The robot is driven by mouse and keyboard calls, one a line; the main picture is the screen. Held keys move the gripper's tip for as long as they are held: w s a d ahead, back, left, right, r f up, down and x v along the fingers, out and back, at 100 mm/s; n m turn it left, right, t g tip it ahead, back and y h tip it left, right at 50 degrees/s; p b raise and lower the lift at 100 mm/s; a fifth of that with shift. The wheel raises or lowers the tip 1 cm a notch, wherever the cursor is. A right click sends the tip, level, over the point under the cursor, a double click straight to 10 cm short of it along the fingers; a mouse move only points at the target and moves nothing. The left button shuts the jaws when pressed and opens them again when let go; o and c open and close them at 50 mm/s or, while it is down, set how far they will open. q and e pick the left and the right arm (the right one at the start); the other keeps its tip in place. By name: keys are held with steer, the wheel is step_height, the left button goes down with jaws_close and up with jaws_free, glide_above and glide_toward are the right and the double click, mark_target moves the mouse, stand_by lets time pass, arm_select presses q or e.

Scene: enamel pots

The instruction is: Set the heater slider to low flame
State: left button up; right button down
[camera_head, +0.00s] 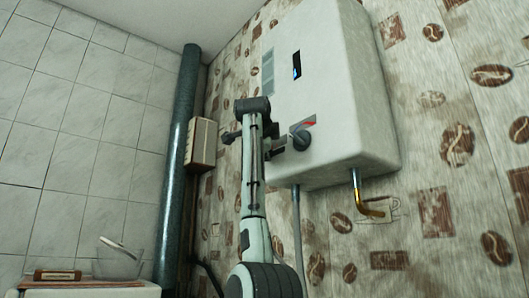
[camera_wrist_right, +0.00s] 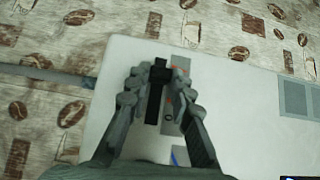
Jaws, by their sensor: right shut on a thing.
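The white heater (camera_head: 335,80) hangs on the patterned wall in the head view. Its control plate (camera_head: 309,121) with a red mark shows beside my right gripper (camera_head: 285,146), at the heater's lower front. In the right wrist view, the black slider handle (camera_wrist_right: 157,92) stands between the fingers of my right gripper (camera_wrist_right: 157,88), which is shut on it. The grey plate (camera_wrist_right: 174,108) with red marks lies behind the handle. The exact setting of the slider cannot be read. My left gripper is not in view.
A dark display window (camera_head: 296,65) with a blue mark is above the controls. A brass pipe (camera_head: 364,195) and a grey hose (camera_head: 298,235) hang below the heater. A dark vertical pipe (camera_head: 180,160) and a small wall box (camera_head: 200,145) are left of my arm.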

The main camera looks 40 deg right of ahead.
steer(key=shift+s, duration=0.2)
steer(key=c, duration=1.7)
jaws_free()
steer(key=shift+o, duration=1.9)
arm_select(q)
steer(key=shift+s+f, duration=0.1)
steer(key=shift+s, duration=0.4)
arm_select(e)
steer(key=v, duration=1.2)
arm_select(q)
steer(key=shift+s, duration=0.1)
arm_select(e)
steer(key=shift+a, duration=0.1)
